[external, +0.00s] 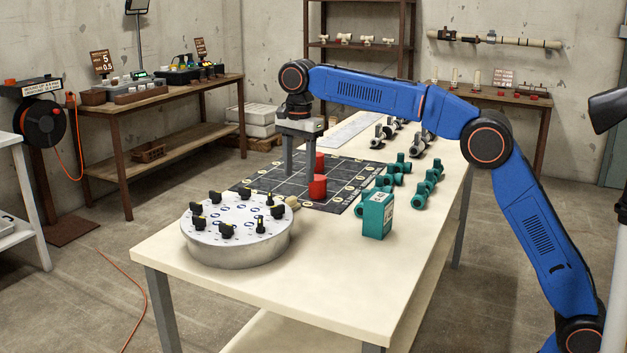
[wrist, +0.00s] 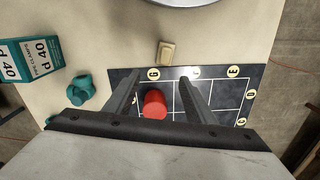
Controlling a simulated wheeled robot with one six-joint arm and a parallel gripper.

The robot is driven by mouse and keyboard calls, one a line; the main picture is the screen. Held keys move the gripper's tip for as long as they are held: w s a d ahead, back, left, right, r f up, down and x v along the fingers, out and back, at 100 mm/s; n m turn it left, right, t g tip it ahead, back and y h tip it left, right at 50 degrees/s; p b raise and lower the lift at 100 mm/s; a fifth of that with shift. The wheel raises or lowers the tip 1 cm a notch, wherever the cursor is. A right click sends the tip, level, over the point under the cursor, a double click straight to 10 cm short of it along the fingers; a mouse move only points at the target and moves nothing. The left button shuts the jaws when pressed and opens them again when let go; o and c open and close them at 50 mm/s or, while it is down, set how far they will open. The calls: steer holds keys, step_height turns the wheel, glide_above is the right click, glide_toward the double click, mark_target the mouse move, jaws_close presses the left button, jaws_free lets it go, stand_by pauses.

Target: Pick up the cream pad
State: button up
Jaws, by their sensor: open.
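The cream pad (wrist: 167,52) is a small tan block lying on the table just off the mat's edge in the wrist view. In the external view the cream pad (external: 292,202) shows beside the round grey drum, partly hidden by it. My gripper (external: 299,174) is open and empty, pointing down above the mat. In the wrist view my gripper (wrist: 160,77) has its fingers apart, with the pad beyond the fingertips and not between them.
A dark gridded mat (external: 267,181) holds red cylinders (external: 318,188) under my gripper. The grey drum (external: 237,248) with black knobs stands beside the pad. A teal box (external: 377,217) and several teal fittings (external: 391,179) stand to the right. The table's front right is clear.

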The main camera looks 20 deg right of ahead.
mark_target(291, 197)
steer(key=shift+s+a+f, duration=0.15)
steer(key=shift+a+f, duration=0.1)
steer(key=shift+a, duration=0.35)
steer(key=shift+s+a+f, duration=0.15)
steer(key=shift+a+f, duration=0.05)
steer(key=shift+a, duration=0.4)
steer(key=shift+a+f, duration=0.15)
steer(key=shift+f, duration=3.6)
steer(key=c, duration=1.1)
